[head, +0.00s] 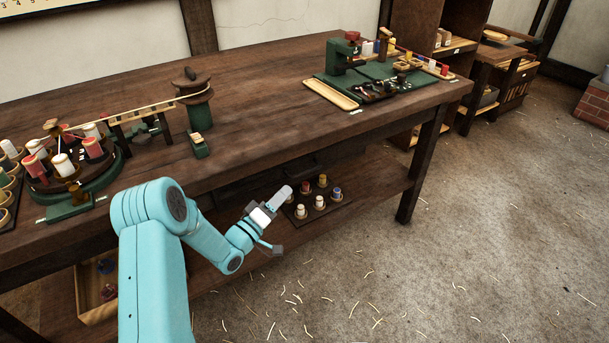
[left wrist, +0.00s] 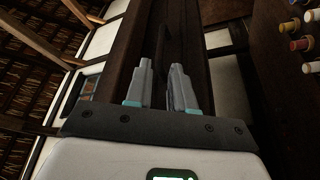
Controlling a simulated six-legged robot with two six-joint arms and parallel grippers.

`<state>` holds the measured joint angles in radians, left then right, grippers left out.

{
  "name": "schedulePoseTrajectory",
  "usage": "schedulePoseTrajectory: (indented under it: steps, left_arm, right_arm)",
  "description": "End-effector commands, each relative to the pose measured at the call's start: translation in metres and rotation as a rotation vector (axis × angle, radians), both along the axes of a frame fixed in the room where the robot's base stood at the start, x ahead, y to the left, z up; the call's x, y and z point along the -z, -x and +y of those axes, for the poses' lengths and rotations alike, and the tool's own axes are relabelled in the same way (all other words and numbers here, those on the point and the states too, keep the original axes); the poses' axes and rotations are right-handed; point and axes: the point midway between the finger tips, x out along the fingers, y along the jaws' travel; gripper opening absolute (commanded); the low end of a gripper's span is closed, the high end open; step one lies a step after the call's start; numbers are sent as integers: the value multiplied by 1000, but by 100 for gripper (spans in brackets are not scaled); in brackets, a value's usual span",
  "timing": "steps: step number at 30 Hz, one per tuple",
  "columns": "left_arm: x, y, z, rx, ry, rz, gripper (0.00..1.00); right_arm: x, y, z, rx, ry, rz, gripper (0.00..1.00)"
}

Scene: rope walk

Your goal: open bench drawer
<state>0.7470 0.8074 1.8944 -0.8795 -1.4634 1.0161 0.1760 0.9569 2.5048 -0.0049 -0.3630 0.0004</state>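The wooden bench (head: 270,88) runs along the wall in the head view. Beneath its top is a dark drawer front (head: 250,186), partly hidden by my left arm, with a dark handle (head: 303,168). The drawer looks shut, but shadow makes this hard to tell. My left gripper (head: 284,193) is in front of the bench, just below and left of the handle in the picture. In the left wrist view, its two grey fingers (left wrist: 160,88) are apart with nothing between them. A dark upright bar (left wrist: 162,48), seemingly the handle, shows beyond the gap. My right gripper is not in view.
Spools in a holder (head: 318,203) stand on the lower shelf beside my left gripper. A wooden tray (head: 98,290) sits lower left. A bobbin carousel (head: 75,165) and a green-based device (head: 345,55) stand on the bench. The floor (head: 450,240) at right is open, with scattered fibres.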

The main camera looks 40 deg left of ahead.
Motion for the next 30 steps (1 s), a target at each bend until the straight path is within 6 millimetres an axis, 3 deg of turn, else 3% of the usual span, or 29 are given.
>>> schedulePoseTrajectory:
  steps: [6,13,26,28,30]
  left_arm:
    - [-10,-49,-5,3,-3,-2,23]
    - [-17,-86,-6,-1,-2,1,23]
    - [-20,-99,-6,-4,1,2,23]
    - [-20,-99,-6,-4,1,2,0]
    - [-20,-99,-6,-4,1,2,0]
  right_arm:
    - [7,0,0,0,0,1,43]
    - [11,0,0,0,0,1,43]
    - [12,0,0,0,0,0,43]
    - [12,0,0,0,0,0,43]
    - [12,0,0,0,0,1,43]
